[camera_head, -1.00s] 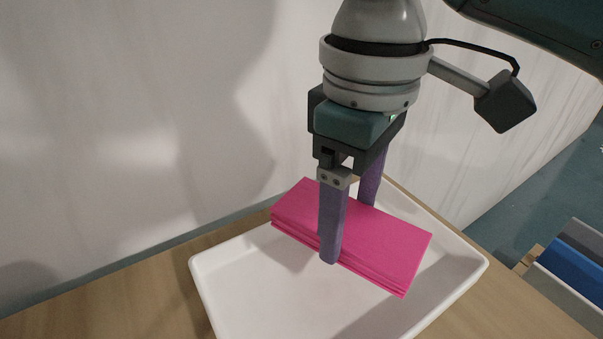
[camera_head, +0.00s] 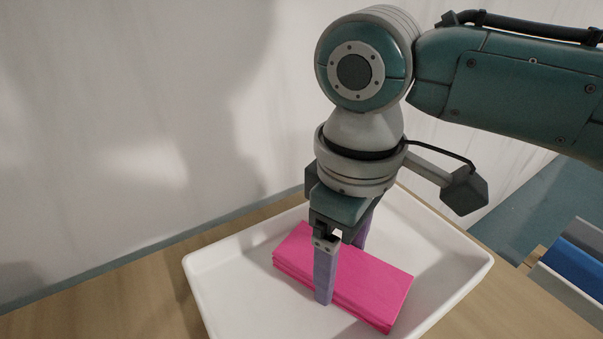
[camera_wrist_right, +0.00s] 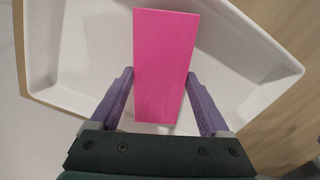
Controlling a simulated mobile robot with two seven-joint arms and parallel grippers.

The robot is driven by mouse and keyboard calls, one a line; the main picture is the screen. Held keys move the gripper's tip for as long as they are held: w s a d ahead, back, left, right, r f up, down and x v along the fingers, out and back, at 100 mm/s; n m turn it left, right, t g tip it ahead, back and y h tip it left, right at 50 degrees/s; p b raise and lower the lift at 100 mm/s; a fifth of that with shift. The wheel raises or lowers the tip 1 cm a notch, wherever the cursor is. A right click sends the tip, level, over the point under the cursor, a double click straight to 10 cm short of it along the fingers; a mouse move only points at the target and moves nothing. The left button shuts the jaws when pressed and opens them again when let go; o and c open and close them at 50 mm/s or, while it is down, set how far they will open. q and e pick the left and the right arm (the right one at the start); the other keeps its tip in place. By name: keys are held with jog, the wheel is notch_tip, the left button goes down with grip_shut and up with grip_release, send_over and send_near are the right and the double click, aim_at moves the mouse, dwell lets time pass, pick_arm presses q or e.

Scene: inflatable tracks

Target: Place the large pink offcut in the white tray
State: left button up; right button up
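The large pink offcut (camera_head: 372,287), a thick layered rectangular block, is inside the white tray (camera_head: 228,292), low over or on its floor. I cannot tell whether it touches the floor. My right gripper (camera_head: 343,273) points down with its purple fingers on the two long sides of the offcut. In the right wrist view the offcut (camera_wrist_right: 163,65) lies between the fingertips, which meet its edges, with the tray (camera_wrist_right: 85,50) around it. My left gripper is not in view.
The tray stands on a wooden table (camera_head: 130,300) close to a pale wall (camera_head: 110,130). Blue and grey items (camera_head: 575,265) sit at the far right, past the tray. The left part of the tray floor is clear.

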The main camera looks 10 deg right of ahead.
aim_at(341, 266)
jog(key=shift+o, duration=1.4)
jog(key=shift+r, duration=0.1)
